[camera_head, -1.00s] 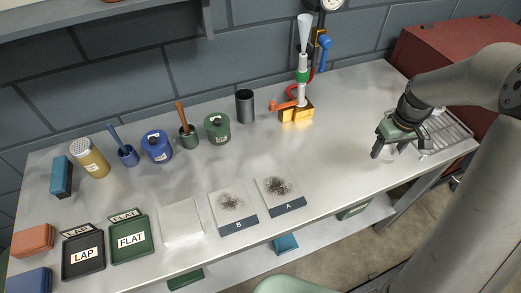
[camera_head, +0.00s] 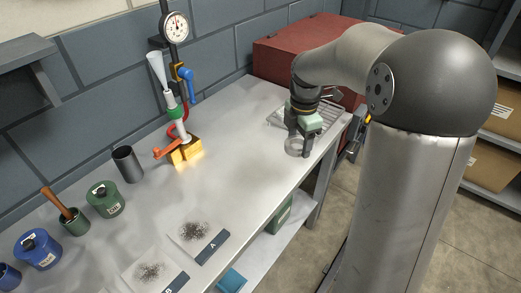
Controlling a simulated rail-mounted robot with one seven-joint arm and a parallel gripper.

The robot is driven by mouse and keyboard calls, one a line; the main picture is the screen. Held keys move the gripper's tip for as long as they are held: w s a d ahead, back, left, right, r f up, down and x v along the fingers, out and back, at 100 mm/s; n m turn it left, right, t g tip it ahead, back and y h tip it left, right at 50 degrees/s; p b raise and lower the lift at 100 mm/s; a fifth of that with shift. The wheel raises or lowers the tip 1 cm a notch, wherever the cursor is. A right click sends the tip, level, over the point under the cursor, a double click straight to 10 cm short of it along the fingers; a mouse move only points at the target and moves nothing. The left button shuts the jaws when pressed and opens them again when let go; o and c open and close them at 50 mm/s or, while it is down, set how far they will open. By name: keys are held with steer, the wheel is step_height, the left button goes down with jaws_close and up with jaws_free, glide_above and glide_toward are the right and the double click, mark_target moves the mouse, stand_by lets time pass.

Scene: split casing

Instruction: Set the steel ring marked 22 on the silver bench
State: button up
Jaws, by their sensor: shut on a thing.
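My gripper (camera_head: 299,144) is low over the right end of the silver bench (camera_head: 232,160), fingers pointing down. It is shut on a pale steel ring (camera_head: 294,146), which shows between and below the fingers at the bench surface. I cannot tell whether the ring touches the bench. Any marking on it is too small to read.
A wire rack (camera_head: 325,112) lies just behind my gripper, with a red chest (camera_head: 310,55) beyond. A funnel stand with a brass base (camera_head: 186,152) and a dial gauge (camera_head: 175,27) stand at the wall. Plate A (camera_head: 198,240) lies at the front. The bench between is clear.

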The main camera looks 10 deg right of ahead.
steer(key=w+a+f+p, duration=0.2)
steer(key=w+a+f, duration=0.1)
steer(key=w, duration=0.3)
steer(key=p, duration=0.1)
glide_above(274, 154)
step_height(274, 154, down, 6)
steer(key=shift+r, duration=0.2)
steer(key=shift+w+f, duration=0.1)
steer(key=shift+f, duration=1.7)
steer(key=o, duration=1.3)
steer(key=shift+c, duration=0.2)
